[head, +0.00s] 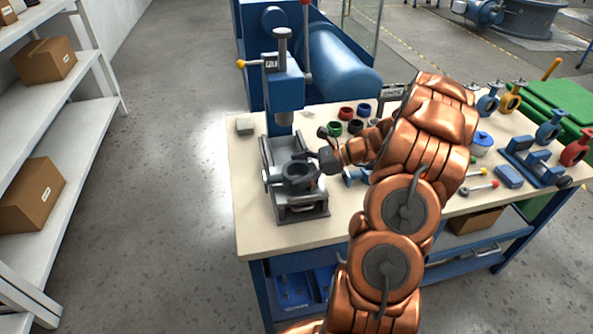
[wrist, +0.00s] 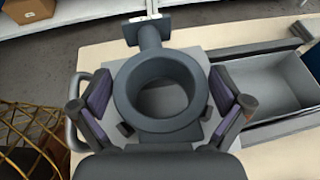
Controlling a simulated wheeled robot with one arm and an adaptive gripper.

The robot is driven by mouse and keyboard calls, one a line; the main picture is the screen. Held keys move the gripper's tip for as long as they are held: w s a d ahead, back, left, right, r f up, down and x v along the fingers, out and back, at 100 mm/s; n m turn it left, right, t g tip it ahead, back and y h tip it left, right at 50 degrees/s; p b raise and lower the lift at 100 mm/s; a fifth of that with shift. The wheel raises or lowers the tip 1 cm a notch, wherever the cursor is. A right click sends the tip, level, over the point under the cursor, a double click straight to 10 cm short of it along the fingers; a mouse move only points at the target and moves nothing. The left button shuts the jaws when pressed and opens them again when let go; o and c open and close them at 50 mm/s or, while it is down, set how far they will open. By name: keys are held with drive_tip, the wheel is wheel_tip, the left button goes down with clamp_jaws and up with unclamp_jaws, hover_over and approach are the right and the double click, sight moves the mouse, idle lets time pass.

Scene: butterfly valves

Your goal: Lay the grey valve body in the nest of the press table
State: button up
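The grey valve body (head: 298,173) is a thick ring with a short neck. In the head view it is over the front plate of the press table (head: 302,208), below and in front of the press ram. In the wrist view the ring of the valve body (wrist: 161,91) lies flat, its flanged neck pointing up the picture. My gripper (head: 318,163) is at the ring; in the wrist view the purple-padded fingers of my gripper (wrist: 161,95) stand on either side of it, seemingly slightly apart from it. Small dark blocks (wrist: 125,129) sit beside the ring; its underside is hidden.
The blue press (head: 285,88) stands behind the plate. A grey open tray (wrist: 275,85) is right of the ring in the wrist view. Coloured rings (head: 346,113), several other valves and tools occupy the bench to the right. The bench's left front (head: 250,215) is clear.

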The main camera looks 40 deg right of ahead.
drive_tip(key=v, duration=1.2)
idle(0.4)
drive_tip(key=s+a+r+n+g+h, duration=0.1)
drive_tip(key=s+a+r+n+g, duration=0.2)
drive_tip(key=a, duration=0.5)
drive_tip(key=a+r+n+g+h, duration=0.1)
drive_tip(key=a+n+g, duration=0.1)
drive_tip(key=a+n, duration=0.5)
drive_tip(key=s+a+r+n+g+h, duration=0.1)
drive_tip(key=s+a+r+n+g, duration=0.15)
drive_tip(key=a, duration=0.75)
drive_tip(key=s+a+n+g+h, duration=0.1)
drive_tip(key=s+n+h, duration=0.3)
drive_tip(key=s, duration=0.5)
drive_tip(key=s+a+f+n+h, duration=0.1)
drive_tip(key=s+a+n+h, duration=0.3)
drive_tip(key=s+n, duration=0.4)
drive_tip(key=shift+s+a+g, duration=0.2)
drive_tip(key=shift+s+g, duration=0.15)
drive_tip(key=shift+s, duration=0.55)
drive_tip(key=shift+c, duration=0.2)
